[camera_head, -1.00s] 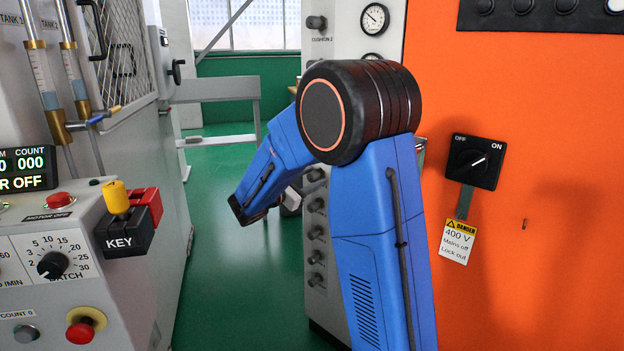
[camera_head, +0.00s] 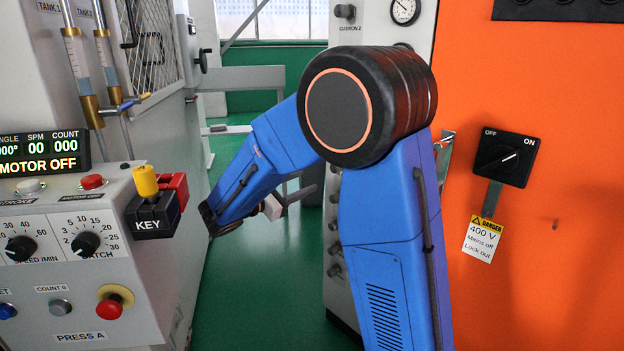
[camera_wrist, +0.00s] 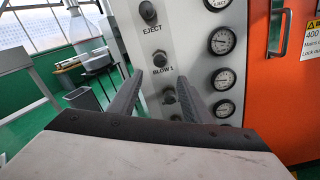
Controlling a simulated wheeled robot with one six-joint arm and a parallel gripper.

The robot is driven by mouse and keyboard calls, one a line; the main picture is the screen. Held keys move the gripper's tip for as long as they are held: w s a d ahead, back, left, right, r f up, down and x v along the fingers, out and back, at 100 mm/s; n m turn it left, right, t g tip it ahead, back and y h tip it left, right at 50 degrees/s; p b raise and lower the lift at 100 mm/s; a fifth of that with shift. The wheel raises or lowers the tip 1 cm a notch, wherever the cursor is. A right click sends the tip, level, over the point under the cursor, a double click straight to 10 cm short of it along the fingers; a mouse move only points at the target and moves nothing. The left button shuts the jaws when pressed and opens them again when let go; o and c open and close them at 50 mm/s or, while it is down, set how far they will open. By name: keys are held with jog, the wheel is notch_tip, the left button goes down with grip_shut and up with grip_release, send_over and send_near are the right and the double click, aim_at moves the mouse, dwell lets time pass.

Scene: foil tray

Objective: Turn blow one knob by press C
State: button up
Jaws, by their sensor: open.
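In the wrist view, the knob marked BLOW 1 (camera_wrist: 160,61) is a small dark round knob on a pale vertical panel, with its label just below. My gripper (camera_wrist: 160,76) is open, with its two grey fingers apart. In the picture, the knob lies between and slightly above the fingertips; nothing is held. The knob's setting is too small to tell. In the head view, the pale panel (camera_head: 345,272) stands behind my blue arm, which hides much of it. No press C label shows.
Above BLOW 1 is the EJECT knob (camera_wrist: 148,12); another knob (camera_wrist: 169,96) is below. Gauges (camera_wrist: 222,40) line the panel's right. An orange cabinet (camera_head: 560,265) with a mains switch (camera_head: 505,157) stands right. The PRESS A console (camera_head: 85,285) is at left. Green floor lies between.

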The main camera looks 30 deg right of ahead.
jog(key=shift+v, duration=1.25)
dwell(1.2)
jog(key=s+d+f+m+g+y, duration=0.2)
jog(key=s+d+m+y, duration=0.2)
jog(key=s, duration=0.6)
jog(key=s+d+f+m+g+y, duration=0.2)
jog(key=s+d+m+g+y, duration=0.15)
jog(key=s, duration=0.65)
jog(key=s+a+f+m+t+y, duration=0.2)
jog(key=s+a+m+y, duration=0.2)
jog(key=s, duration=0.3)
jog(key=s+a+f+m+t+y, duration=0.1)
jog(key=s+a+m+t+y, duration=0.2)
jog(key=s+a+m+y, duration=0.2)
jog(key=shift+s+a+f+y, duration=0.3)
jog(key=shift+s+f+y, duration=0.05)
jog(key=shift+s, duration=0.9)
